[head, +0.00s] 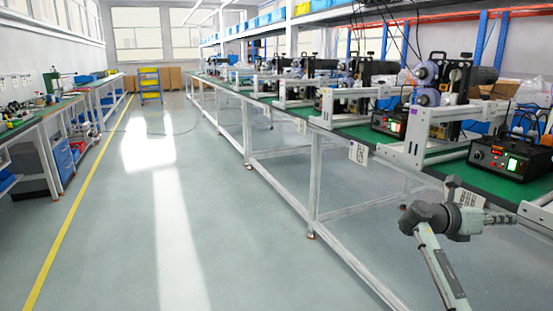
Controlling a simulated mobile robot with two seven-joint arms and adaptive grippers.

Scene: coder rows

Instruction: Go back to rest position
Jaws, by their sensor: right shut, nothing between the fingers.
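My right arm comes up from the bottom edge at the right, bends at a dark grey joint, and ends in my right gripper (505,218), which points right. The gripper is shut and empty. It shows in front of the near end of the long bench, with its tip close in the picture to the bench's front edge; I cannot tell whether they touch. My left gripper is not in view.
A long green-topped bench (346,131) on white legs runs along the right. It carries several coder machines and a black control box (510,156). Another bench (31,127) stands left, with a yellow cart (149,84) far back. The grey aisle floor (150,220) is clear.

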